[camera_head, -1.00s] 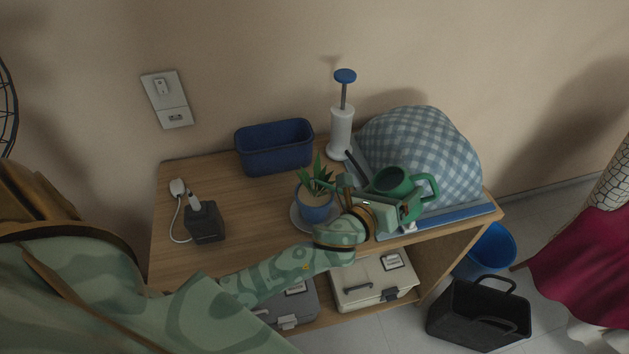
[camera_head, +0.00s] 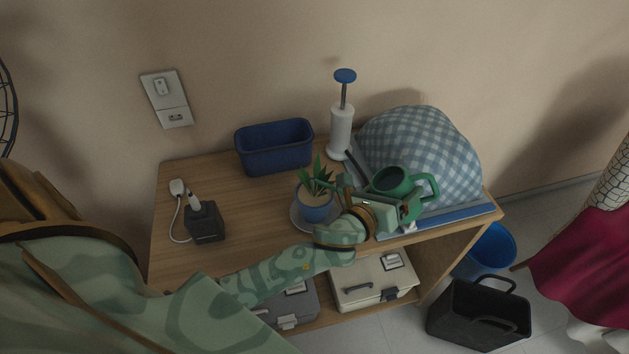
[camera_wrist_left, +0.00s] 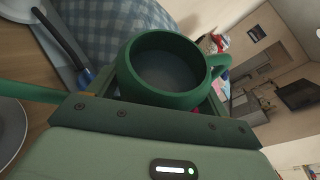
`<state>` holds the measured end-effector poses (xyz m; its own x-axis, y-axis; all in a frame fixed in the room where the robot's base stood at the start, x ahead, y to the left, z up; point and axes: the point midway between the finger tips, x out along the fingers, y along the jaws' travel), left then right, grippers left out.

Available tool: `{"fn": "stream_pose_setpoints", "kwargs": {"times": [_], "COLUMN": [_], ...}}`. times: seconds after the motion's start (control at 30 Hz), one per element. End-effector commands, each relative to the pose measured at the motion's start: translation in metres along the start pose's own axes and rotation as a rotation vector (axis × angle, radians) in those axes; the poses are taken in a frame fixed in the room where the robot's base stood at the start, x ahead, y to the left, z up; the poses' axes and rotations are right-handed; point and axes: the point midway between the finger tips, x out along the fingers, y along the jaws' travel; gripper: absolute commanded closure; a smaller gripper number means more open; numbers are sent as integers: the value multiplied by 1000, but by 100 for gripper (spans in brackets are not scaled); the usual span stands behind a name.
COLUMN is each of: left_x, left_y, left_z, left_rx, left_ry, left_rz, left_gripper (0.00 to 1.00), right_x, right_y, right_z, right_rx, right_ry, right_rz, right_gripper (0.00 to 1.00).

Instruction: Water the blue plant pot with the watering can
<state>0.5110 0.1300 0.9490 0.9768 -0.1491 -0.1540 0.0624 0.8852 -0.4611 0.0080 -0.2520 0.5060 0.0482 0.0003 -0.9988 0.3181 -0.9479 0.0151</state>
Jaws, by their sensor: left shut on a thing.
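The green watering can (camera_head: 394,182) is held above the right part of the wooden table. Its round opening faces up in the wrist view (camera_wrist_left: 170,68), with dull liquid or a dark inside showing. Its spout points left toward the plant; the tip is hard to make out among the leaves. My left gripper (camera_head: 408,208) is shut on the can, and its fingertips are partly hidden. The blue plant pot (camera_head: 315,212) stands upright on a grey saucer (camera_head: 297,222), left of the can, with a spiky green plant. My right gripper is not in view.
A blue planter box (camera_head: 274,158) and a white pump (camera_head: 341,135) stand at the back. A checkered cloth heap (camera_head: 425,150) lies behind the can. A black charger (camera_head: 204,222) sits at left. Bare tabletop (camera_head: 250,205) lies between charger and pot.

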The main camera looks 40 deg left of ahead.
Motion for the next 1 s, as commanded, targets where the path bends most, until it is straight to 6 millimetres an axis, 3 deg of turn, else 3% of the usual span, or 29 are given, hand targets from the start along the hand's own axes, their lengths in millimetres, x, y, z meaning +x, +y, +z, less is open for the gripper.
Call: {"fn": "stream_pose_setpoints", "kwargs": {"times": [0.47, 1.0], "left_x": [-2, -2], "left_y": [-5, -5], "left_z": [12, 12], "left_rx": [-58, -60], "left_ry": [-29, -29], "left_rz": [-26, -26], "left_gripper": [56, 56], "right_x": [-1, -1], "right_y": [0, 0], "right_z": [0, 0], "right_rx": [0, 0], "right_ry": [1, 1], "right_rz": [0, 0], "right_gripper": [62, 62]}}
